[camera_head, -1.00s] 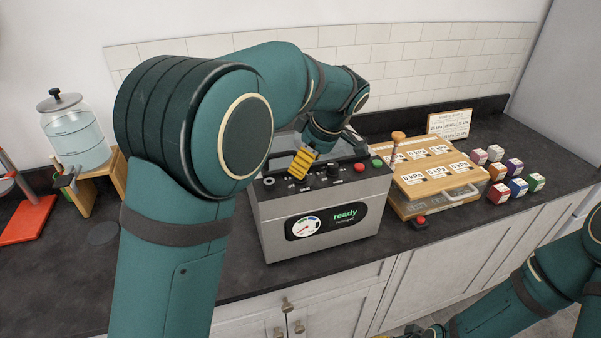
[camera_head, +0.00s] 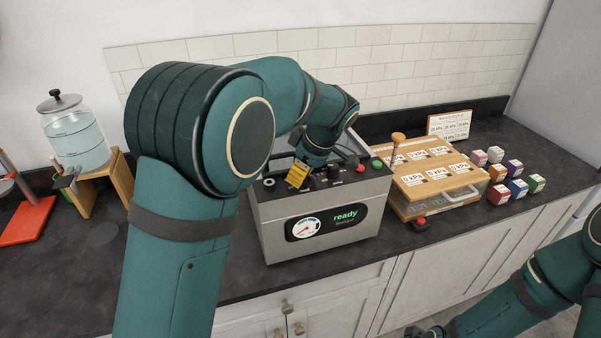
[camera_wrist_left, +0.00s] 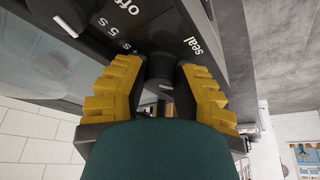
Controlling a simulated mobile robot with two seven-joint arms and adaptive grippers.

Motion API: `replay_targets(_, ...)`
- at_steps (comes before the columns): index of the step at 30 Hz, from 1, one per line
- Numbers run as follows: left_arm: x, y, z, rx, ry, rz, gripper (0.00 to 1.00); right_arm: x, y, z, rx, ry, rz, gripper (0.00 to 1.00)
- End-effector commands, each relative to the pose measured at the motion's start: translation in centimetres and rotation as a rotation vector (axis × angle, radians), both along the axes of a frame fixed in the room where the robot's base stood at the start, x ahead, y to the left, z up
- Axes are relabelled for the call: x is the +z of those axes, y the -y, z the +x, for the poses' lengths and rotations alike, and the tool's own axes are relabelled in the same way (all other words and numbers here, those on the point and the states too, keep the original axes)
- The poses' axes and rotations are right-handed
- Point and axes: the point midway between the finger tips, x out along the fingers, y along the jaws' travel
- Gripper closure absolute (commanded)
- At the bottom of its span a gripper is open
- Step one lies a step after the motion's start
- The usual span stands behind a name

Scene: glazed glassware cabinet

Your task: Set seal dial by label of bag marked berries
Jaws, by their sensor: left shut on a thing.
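The sealing machine (camera_head: 318,222) is a grey box on the counter, with a screen reading "ready" and a round gauge. Its dark top panel carries knobs and red and green buttons. My left gripper (camera_head: 298,176) is down at this panel. In the left wrist view its yellow fingers stand on both sides of a black dial (camera_wrist_left: 160,70), shut on it. The words "seal" and "off" and time marks such as "5 s" are printed close by. Another black knob (camera_head: 334,171) stands to the right. No bag marked berries can be made out. My right gripper (camera_head: 430,332) barely shows at the bottom edge.
A wooden-topped case (camera_head: 438,180) with several "0 kPa" labels stands to the right, a red button (camera_head: 419,223) before it. Several small coloured boxes (camera_head: 517,188) lie farther right. A printed card (camera_head: 450,125) stands behind. A water dispenser (camera_head: 76,137) is at the left.

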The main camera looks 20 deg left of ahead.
Motion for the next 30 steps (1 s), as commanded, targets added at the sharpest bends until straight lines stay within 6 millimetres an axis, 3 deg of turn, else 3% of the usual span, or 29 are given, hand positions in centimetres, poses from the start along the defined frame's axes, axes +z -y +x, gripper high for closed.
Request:
replay_targets(14,-0.2,-0.1,-0.1,-0.071,-0.003,0.001,1.00,-0.7,0.0,0.0,0.000,0.000,-0.001,0.53)
replay_targets(30,-0.4,-0.2,-0.1,-0.523,-0.003,0.001,1.00,-3.9,-0.2,0.1,-0.001,-0.001,-0.007,0.53)
